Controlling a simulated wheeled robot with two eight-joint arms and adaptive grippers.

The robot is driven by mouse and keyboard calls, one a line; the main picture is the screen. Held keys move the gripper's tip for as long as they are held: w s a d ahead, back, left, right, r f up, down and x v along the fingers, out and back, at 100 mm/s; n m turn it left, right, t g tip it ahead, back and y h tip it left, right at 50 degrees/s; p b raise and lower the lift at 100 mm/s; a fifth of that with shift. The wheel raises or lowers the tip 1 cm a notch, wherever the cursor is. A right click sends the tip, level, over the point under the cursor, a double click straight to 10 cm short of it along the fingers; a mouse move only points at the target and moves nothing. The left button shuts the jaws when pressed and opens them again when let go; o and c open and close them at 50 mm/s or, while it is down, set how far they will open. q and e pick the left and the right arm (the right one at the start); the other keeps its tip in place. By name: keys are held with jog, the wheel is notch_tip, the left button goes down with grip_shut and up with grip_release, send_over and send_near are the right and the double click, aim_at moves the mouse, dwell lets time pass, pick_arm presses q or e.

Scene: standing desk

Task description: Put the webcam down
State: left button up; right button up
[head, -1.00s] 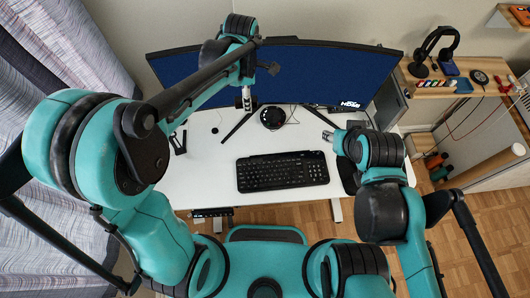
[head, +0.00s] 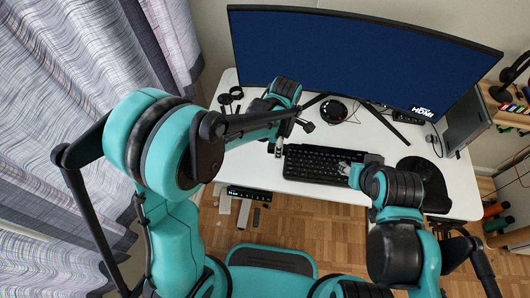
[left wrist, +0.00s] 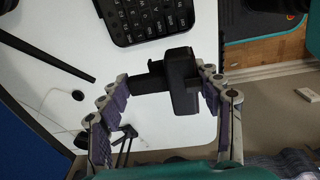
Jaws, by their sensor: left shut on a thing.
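The black webcam (left wrist: 180,80) is between the fingers of my left gripper (left wrist: 172,82) in the left wrist view. The gripper is shut on it, with a finger at each side. The white desk (left wrist: 180,45) lies beneath it near the desk's front edge; I cannot tell whether the webcam touches the desk. In the head view my left gripper (head: 276,146) is small and partly hidden by its arm, just left of the keyboard. My right gripper (head: 347,168) is by the keyboard's right end, and its jaw opening is not clear.
The black keyboard (head: 315,163) lies at the desk's front. The wide monitor (head: 345,62) stands behind, its legs spreading over the desk. A round black device (head: 333,111) sits at its base. A small black stand (head: 232,97) is at the left. Bare desk (head: 245,160) shows left of the keyboard.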

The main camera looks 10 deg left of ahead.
pick_arm(q)
jog(key=b, duration=0.4)
send_over(250, 166)
notch_tip(250, 166, down, 7)
jog(key=shift+r, duration=0.2)
jog(key=shift+a+f+b, duration=0.1)
jog(key=shift+f+b, duration=0.85)
jog(key=shift+f, duration=1.05)
jog(key=shift+f, duration=0.1)
jog(key=o, duration=1.2)
jog(key=shift+o, duration=0.2)
